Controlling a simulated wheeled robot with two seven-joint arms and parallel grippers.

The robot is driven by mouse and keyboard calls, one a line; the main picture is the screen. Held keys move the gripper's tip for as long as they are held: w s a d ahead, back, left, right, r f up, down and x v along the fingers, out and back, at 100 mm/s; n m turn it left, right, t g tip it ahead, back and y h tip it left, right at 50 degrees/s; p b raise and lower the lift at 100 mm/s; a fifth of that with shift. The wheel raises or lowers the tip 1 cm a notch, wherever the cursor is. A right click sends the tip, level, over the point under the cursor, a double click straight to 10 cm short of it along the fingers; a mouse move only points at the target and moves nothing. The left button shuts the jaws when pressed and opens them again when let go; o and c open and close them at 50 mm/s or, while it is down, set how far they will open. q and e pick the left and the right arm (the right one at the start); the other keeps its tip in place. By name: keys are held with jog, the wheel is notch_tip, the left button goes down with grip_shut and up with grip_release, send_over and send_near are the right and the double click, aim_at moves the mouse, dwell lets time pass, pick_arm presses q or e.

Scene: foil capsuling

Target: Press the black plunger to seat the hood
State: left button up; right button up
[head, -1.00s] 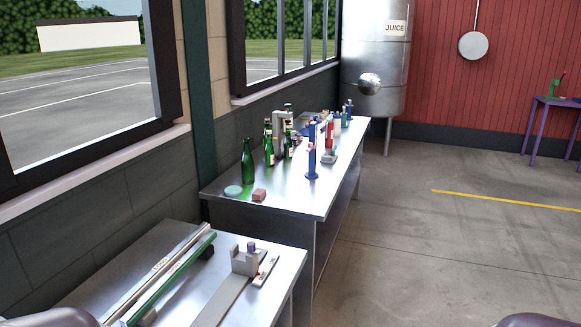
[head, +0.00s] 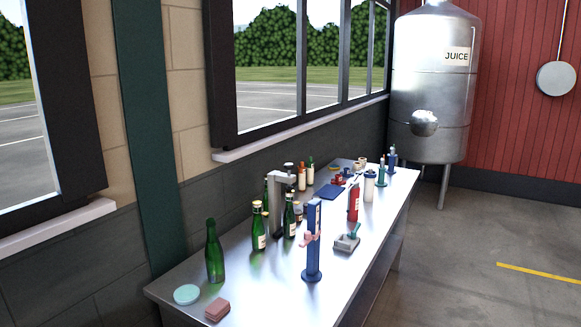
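A grey press-like stand (head: 276,205) stands on the steel table among green bottles. A small dark piece (head: 288,166) sits at its top; it may be the black plunger, but it is too small to be sure. A labelled green bottle (head: 258,230) with a gold top stands just in front of the stand, and another labelled green bottle (head: 289,218) stands at its right. I cannot tell which thing is the hood. Neither of my grippers shows in the head view.
The steel table (head: 245,285) runs away along the window wall. On it are an unlabelled green bottle (head: 214,255), a teal disc (head: 187,294), a red-brown block (head: 217,309), a blue stand (head: 313,240), a grey tray (head: 347,243) and a red bottle (head: 353,203). Floor (head: 480,235) is clear at right.

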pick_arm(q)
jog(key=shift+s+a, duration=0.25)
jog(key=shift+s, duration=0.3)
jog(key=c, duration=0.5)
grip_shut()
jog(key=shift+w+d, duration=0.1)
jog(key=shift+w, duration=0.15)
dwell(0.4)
